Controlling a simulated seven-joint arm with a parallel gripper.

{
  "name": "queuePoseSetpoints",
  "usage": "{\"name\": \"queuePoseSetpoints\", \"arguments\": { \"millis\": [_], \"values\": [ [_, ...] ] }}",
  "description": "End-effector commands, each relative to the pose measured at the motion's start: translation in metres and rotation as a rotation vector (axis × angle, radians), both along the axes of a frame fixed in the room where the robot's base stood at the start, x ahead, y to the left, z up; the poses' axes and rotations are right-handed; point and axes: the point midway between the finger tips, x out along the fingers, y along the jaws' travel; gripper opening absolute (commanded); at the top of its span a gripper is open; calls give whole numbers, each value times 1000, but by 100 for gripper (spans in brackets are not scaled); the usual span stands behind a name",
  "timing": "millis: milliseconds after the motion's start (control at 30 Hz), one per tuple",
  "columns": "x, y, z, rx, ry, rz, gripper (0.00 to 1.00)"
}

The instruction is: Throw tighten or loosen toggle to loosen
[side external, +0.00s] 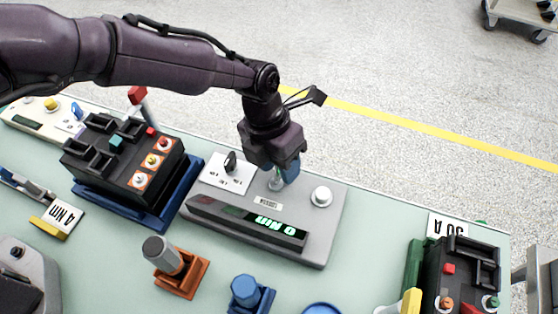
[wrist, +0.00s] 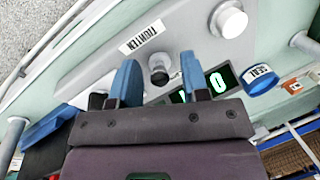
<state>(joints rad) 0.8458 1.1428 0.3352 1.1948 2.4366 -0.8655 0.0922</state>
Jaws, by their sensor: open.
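The toggle (side external: 275,184) is a small metal lever on the top of a grey tester box (side external: 334,222). In the side view a label reading LOOSEN (side external: 268,202) lies on its near side. In the wrist view the toggle (wrist: 158,73) shows its dark round tip, and a label reading TIGHTEN (wrist: 142,37) is beyond it. My gripper (side external: 284,178) is low over the box at the toggle. In the wrist view its two blue fingers (wrist: 158,66) are apart with the toggle between them. I cannot tell whether either finger touches it.
The box also carries a black knob (side external: 230,162), a white button (side external: 321,195) and a display (side external: 266,227) reading 0 NM. A black breaker (side external: 120,160) in a blue cradle stands to the left. An orange stand (side external: 184,276) and a blue fixture (side external: 247,292) are in front.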

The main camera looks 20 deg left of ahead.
Motion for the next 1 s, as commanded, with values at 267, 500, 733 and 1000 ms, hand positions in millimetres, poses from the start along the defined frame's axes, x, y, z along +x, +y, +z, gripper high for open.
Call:
{"name": "queuePoseSetpoints", "arguments": {
  "millis": [267,500,733,1000],
  "values": [
    [0,0,-2,0,0,0,42],
    [0,0,-2,0,0,0,0],
    [-1,0,-1,0,-11,-1,0],
    [-7,-1,0,2,-119,-1,0]
  ]
}}
